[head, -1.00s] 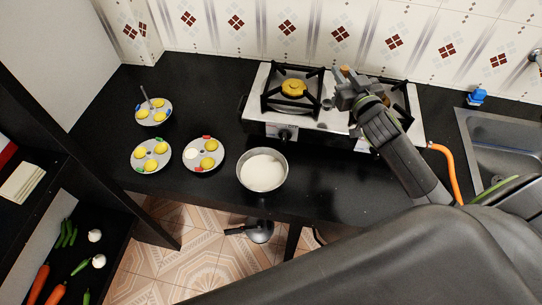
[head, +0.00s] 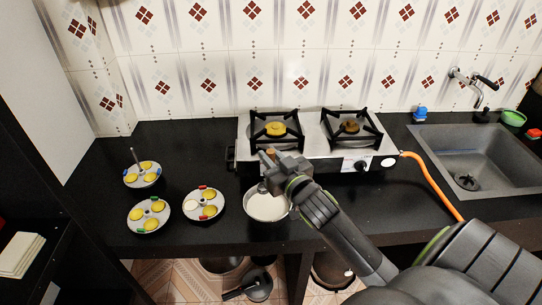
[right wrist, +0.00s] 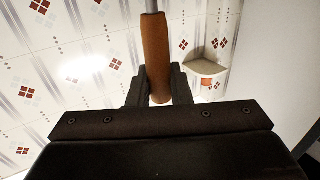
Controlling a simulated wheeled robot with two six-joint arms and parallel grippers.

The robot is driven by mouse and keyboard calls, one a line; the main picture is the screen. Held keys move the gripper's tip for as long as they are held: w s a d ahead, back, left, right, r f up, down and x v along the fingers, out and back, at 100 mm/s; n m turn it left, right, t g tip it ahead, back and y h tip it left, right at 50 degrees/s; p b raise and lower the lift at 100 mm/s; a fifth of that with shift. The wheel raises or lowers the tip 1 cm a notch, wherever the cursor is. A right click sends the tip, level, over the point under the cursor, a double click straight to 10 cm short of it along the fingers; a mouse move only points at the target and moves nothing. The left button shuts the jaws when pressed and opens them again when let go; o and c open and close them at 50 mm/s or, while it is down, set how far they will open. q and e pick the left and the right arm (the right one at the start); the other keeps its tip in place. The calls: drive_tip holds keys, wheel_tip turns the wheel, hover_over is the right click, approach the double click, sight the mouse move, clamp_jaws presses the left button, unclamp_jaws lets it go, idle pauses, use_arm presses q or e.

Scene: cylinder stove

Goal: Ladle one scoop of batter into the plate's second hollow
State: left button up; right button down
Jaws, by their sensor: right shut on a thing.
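My right gripper (head: 272,162) is shut on the brown wooden handle (head: 270,153) of the ladle, which also shows upright between the fingers in the right wrist view (right wrist: 157,55). The gripper is above the bowl of white batter (head: 268,209). A small grey metal part, likely the ladle's scoop (head: 263,188), shows at the bowl's far rim; whether it touches the batter I cannot tell. The nearest plate (head: 189,214), left of the bowl, has two yellow rounds, one whitish hollow and coloured rim marks. My left gripper is out of view.
Two more plates with yellow rounds stand at the left, one at the back (head: 130,182) and one in front (head: 134,224). The two-burner stove (head: 313,140) is behind the bowl. An orange hose (head: 436,182) and a sink (head: 470,150) are at the right.

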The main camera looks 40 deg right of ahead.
drive_tip(key=shift+d+f+b, duration=0.15)
drive_tip(key=shift+f+b, duration=0.4)
drive_tip(key=shift+f, duration=0.1)
drive_tip(key=shift+f+b, duration=0.9)
drive_tip(key=shift+b, duration=0.25)
drive_tip(key=shift+f+b, duration=2)
drive_tip(key=shift+f, duration=1.35)
drive_tip(key=shift+r, duration=0.15)
wheel_tip(320, 180, up, 9)
drive_tip(key=p, duration=0.9)
drive_tip(key=shift+f, duration=0.2)
drive_tip(key=shift+w+f, duration=0.1)
drive_tip(key=shift+f, duration=0.05)
